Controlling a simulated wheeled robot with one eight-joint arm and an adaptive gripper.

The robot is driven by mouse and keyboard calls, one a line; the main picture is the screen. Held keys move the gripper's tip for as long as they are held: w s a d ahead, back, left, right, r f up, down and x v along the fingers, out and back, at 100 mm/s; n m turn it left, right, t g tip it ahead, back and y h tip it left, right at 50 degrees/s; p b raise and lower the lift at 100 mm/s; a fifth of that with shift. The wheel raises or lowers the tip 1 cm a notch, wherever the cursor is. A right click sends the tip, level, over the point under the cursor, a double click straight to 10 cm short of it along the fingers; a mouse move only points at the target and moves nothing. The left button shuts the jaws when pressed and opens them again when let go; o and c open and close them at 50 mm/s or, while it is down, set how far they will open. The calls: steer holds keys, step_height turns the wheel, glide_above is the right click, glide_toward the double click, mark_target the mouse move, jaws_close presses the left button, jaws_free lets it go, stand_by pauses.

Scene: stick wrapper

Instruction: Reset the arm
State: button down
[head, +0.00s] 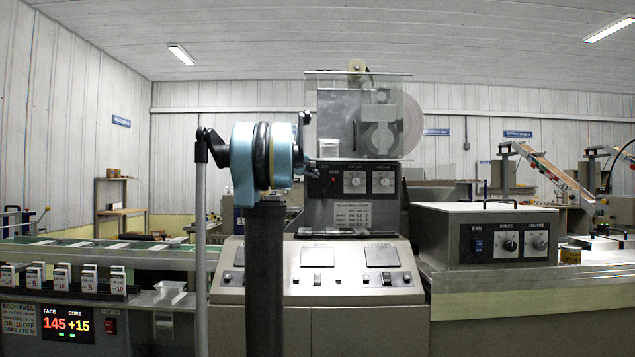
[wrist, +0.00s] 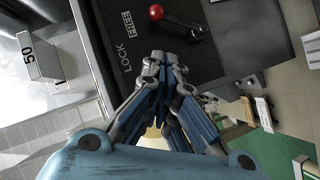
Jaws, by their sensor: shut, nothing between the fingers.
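My gripper (wrist: 165,60) is shut and empty in the wrist view, its fingertips together in front of a dark panel. A lever with a red knob (wrist: 156,12) and the words LOCK and FREE are on that panel, just beyond the fingertips. I cannot tell whether the fingertips touch the panel. The red knob also shows there (head: 333,180), just right of my arm.
The wrapper machine's sloped console (head: 318,272) stands close behind my arm. A control box with FAN, SPEED and LOUVRE (head: 505,238) stands at right. Numbered blocks (head: 62,279) line the conveyor at left. A block marked 50 (wrist: 38,56) is at left in the wrist view.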

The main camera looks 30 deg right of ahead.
steer(key=v, duration=0.6)
steer(key=shift+s+a+r, duration=0.15)
steer(key=shift+s+a, duration=0.05)
steer(key=shift+s, duration=0.05)
